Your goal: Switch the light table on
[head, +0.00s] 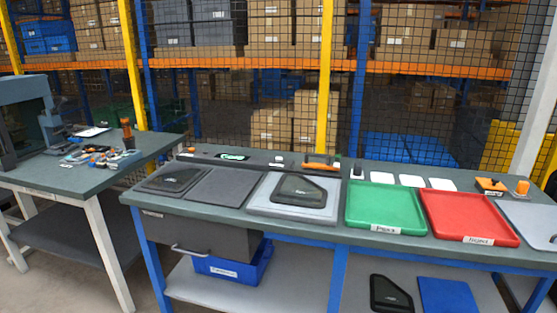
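A thick pale grey slab (258,207) lies on the long workbench, left of the green tray, with a black angular part (298,189) on it. It may be the light table; its top is plain grey with no visible glow. A second pale grey panel (530,222) lies at the right edge, partly cut off, so I cannot tell for sure which is the light table. No switch is clear enough to make out. Neither of my grippers is in view.
The bench (335,233) also holds a green tray (385,207), a red tray (468,217), a dark grey mat (222,188) and small devices along the back. A blue bin (232,268) sits below. A cluttered table (80,178) stands left. Mesh fencing and shelving stand behind.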

